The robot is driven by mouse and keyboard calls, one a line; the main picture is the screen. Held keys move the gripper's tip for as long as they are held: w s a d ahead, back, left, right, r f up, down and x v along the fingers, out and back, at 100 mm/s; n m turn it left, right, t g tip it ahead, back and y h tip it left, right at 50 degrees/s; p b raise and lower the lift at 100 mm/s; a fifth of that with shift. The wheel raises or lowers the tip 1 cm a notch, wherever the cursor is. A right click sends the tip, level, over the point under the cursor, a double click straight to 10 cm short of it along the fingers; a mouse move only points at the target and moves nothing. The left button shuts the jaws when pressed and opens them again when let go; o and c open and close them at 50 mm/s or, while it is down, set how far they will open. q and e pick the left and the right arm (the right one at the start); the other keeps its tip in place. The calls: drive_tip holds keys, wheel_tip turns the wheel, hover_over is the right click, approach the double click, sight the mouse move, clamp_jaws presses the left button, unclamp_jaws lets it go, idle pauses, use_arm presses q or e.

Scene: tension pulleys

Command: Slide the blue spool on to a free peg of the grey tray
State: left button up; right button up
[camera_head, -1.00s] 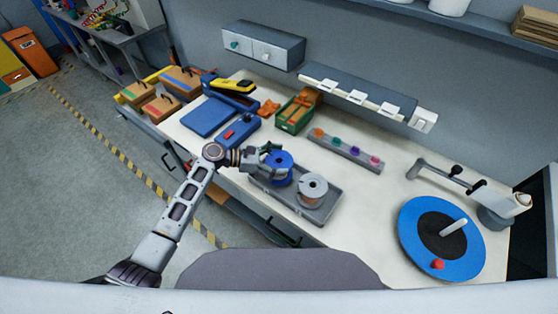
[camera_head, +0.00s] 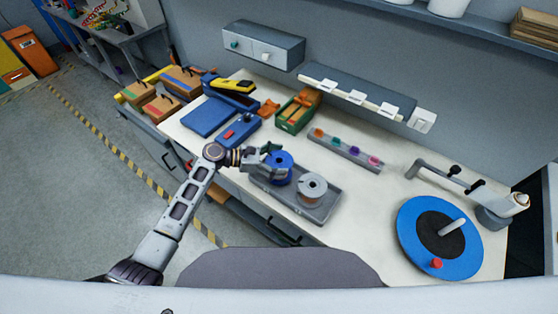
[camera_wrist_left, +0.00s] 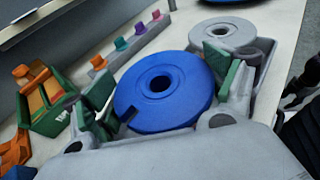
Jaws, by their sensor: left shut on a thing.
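The blue spool (camera_head: 283,160) is at the left end of the grey tray (camera_head: 322,219), with its round face up. My left gripper (camera_head: 270,160) is shut on it from the left side. In the left wrist view the blue spool (camera_wrist_left: 150,108) lies between the green-padded fingers of my left gripper (camera_wrist_left: 165,92). Its centre hole looks dark, and I see no peg tip in it. I cannot tell whether its underside touches the tray. A light grey spool (camera_head: 313,183) sits on the right part of the tray. My right gripper is not in view.
A strip with coloured knobs (camera_head: 345,150) lies behind the tray. A green and orange box (camera_head: 296,112) and blue cases (camera_head: 209,116) stand further left. A blue turntable (camera_head: 412,234) is at the right. The bench is clear between tray and turntable.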

use_arm(q)
drive_tip(key=shift+f+b, duration=0.7)
drive_tip(key=shift+f, duration=0.5)
drive_tip(key=shift+o, duration=0.2)
drive_tip(key=shift+s+f, duration=0.1)
drive_tip(key=shift+f, duration=0.15)
idle(0.4)
drive_tip(key=o, duration=1.4)
drive_tip(key=shift+a, duration=0.15)
drive_tip(key=shift+v, duration=5.85)
